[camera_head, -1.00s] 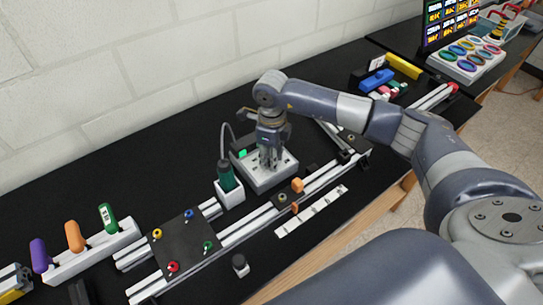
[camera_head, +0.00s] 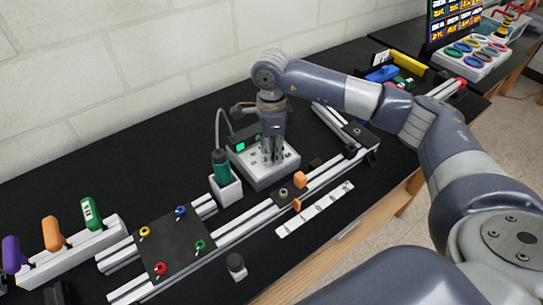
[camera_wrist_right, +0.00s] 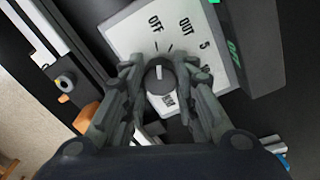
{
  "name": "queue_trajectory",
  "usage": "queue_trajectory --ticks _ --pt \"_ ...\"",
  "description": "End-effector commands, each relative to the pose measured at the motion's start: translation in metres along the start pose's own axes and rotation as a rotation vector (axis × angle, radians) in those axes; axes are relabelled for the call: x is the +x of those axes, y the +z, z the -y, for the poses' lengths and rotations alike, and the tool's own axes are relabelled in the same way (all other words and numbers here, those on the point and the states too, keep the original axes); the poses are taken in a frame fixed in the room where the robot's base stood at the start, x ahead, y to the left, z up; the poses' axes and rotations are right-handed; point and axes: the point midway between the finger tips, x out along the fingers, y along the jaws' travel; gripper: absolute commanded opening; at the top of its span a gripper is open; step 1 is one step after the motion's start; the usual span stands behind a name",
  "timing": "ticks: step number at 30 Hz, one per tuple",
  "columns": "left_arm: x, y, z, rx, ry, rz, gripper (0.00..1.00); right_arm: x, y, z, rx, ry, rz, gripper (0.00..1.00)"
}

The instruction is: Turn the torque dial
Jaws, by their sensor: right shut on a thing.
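The torque dial (camera_wrist_right: 160,78) is a dark round knob with a white pointer line, on a light control box (camera_wrist_right: 130,32) printed with "OFF", "OUT" and "5". In the right wrist view the pointer is close to upright in the picture. My right gripper (camera_wrist_right: 162,72) points down and is shut on the dial, one finger on each side. In the head view my right gripper (camera_head: 271,158) stands over the box (camera_head: 262,177), and its fingers hide the dial there. A small green light (camera_head: 240,147) shows on the unit behind. My left gripper is not in view.
A green-handled tool (camera_head: 220,163) with a cable stands in a white holder (camera_head: 226,190) beside the box. Aluminium rails (camera_head: 240,230) with a black plate (camera_head: 168,240) lie in front. Coloured handles (camera_head: 52,232) stand at the left. The wall is close behind.

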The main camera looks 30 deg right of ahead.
Motion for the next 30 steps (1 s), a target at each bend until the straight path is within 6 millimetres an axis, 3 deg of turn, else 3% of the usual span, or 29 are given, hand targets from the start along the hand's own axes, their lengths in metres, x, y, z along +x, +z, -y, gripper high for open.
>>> queue_trajectory --ticks 6,22,23,24,25,30 --pt "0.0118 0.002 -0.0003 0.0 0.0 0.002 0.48 -0.0002 -0.0002 0.0012 -0.074 -0.004 0.001 0.03" --pt "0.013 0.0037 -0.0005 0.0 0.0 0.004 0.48 -0.0024 -0.0001 0.0015 -0.099 -0.005 0.001 0.03" --pt "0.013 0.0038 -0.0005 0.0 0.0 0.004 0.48 -0.0024 -0.0001 0.0015 -0.099 -0.005 0.001 0.34" --pt "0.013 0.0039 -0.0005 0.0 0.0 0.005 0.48 -0.0024 -0.0001 0.0015 -0.099 -0.005 0.002 0.43" --pt "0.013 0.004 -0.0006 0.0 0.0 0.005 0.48 -0.0023 -0.0001 0.0014 -0.099 -0.005 0.002 0.48" --pt "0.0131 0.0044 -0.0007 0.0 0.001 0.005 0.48 -0.0013 -0.0001 0.0008 -0.098 -0.003 0.001 0.48"
